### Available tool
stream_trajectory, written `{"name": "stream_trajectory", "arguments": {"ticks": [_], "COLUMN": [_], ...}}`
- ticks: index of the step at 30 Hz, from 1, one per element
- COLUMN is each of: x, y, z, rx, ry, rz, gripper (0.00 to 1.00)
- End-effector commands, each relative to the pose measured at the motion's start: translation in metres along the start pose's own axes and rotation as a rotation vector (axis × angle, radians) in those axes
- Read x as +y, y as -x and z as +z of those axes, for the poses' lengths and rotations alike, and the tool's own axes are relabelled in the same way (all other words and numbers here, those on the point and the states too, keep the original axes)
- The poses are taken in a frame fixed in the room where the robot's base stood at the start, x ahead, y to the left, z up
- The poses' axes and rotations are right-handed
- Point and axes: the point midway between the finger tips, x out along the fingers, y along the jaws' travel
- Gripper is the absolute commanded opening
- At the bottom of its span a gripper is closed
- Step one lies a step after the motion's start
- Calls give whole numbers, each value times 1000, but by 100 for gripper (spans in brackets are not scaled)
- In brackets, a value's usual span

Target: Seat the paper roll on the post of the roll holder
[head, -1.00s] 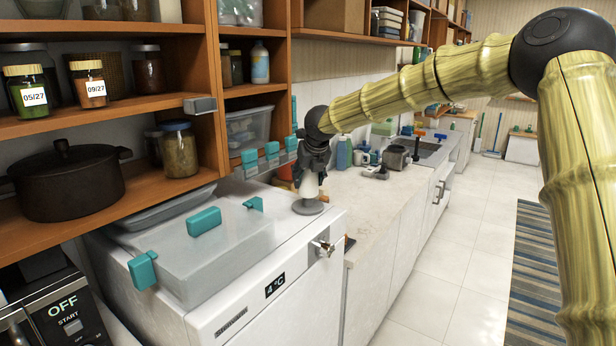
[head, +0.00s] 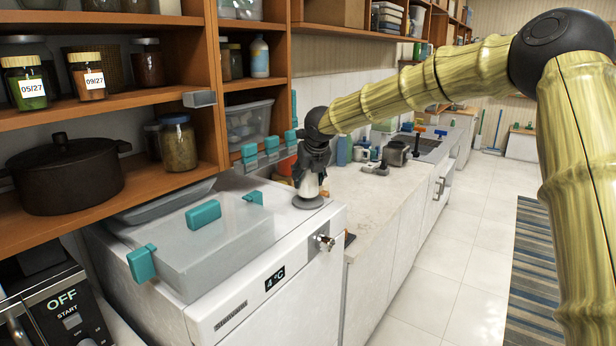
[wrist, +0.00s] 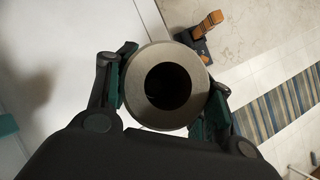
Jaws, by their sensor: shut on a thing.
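The pale paper roll (head: 309,186) is upright in my gripper (head: 311,174), above the fridge top. In the wrist view I look down on the roll's ring-shaped end (wrist: 140,103) and its dark centre hole. My gripper's fingers (wrist: 166,90) close on the roll from both sides. The holder's round grey base (head: 308,203) lies on the white fridge top directly under the roll. The roll's lower end is close to the base; whether they touch I cannot tell. The post is hidden, and the hole is too dark to show whether it is inside.
A clear bin with teal clips (head: 205,255) stands left of the holder on the fridge (head: 225,310). Wooden shelves (head: 150,182) with jars and a pot rise at the left. An orange-and-black object (wrist: 207,28) lies beyond the fridge edge.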

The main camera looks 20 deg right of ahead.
Motion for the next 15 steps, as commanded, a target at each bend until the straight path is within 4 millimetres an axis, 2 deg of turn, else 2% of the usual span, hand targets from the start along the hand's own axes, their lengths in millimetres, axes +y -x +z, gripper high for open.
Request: {"name": "stream_trajectory", "arguments": {"ticks": [15], "x": [0], "y": [-8], "z": [-6], "rx": [0], "ry": [0], "rz": [0], "gripper": [26]}}
